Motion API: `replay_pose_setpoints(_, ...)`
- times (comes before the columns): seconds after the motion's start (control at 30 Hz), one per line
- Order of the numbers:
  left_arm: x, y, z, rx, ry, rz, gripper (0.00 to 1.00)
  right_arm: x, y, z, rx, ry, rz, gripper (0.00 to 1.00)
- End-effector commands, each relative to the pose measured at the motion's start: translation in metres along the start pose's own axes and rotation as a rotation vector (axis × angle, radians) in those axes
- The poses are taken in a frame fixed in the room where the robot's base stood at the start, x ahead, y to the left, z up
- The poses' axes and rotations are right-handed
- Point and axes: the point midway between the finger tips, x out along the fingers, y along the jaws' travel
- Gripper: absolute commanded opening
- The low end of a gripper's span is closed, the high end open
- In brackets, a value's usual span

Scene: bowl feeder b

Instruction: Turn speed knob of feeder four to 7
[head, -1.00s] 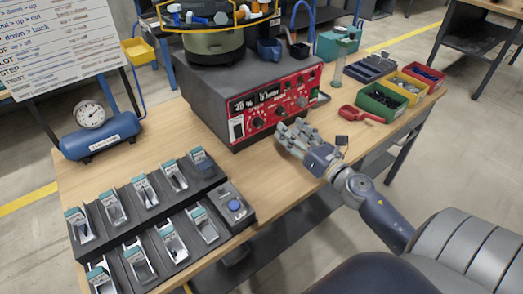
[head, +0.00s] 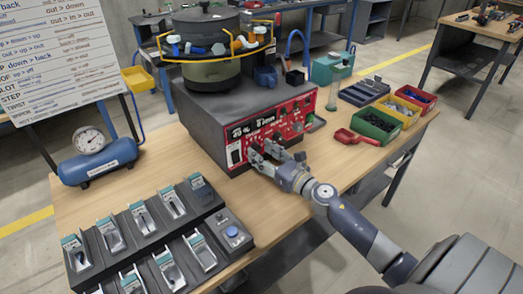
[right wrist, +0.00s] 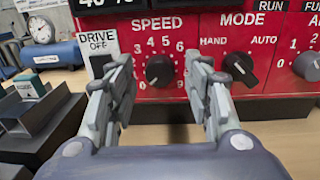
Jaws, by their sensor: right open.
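The feeder's red control panel (head: 295,112) faces me on the front of a dark box. In the right wrist view, the black speed knob (right wrist: 159,70) sits on the panel below the word SPEED, ringed by white numbers. Its pointer setting is hard to read. My right gripper (head: 262,158) is open in front of the panel's lower left part. In the right wrist view its fingers (right wrist: 154,76) stand left and right of the speed knob, which shows between them; contact is not visible. My left gripper is out of view.
The black mode knob (right wrist: 240,66) is close to the right finger. A drive-off switch (right wrist: 100,60) is by the left finger. A red scoop (head: 356,137) and parts bins (head: 376,126) stand at the right. Slotted trays (head: 150,225) fill the front left.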

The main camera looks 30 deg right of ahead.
Motion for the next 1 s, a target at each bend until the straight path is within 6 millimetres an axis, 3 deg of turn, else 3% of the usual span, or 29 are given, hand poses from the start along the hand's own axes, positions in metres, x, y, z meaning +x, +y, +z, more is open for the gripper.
replay_pose_setpoints(0.43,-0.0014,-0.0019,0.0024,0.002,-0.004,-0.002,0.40,0.0095,0.0005,-0.0001,0.000,0.000,0.001,0.47)
replay_pose_setpoints(0.63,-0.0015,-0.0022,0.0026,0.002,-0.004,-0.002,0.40,0.0093,0.0004,0.0000,0.000,0.000,0.001,0.04)
replay_pose_setpoints(1.0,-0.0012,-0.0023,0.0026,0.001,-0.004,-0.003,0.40,0.0092,0.0002,-0.0001,0.029,-0.001,0.001,0.03)
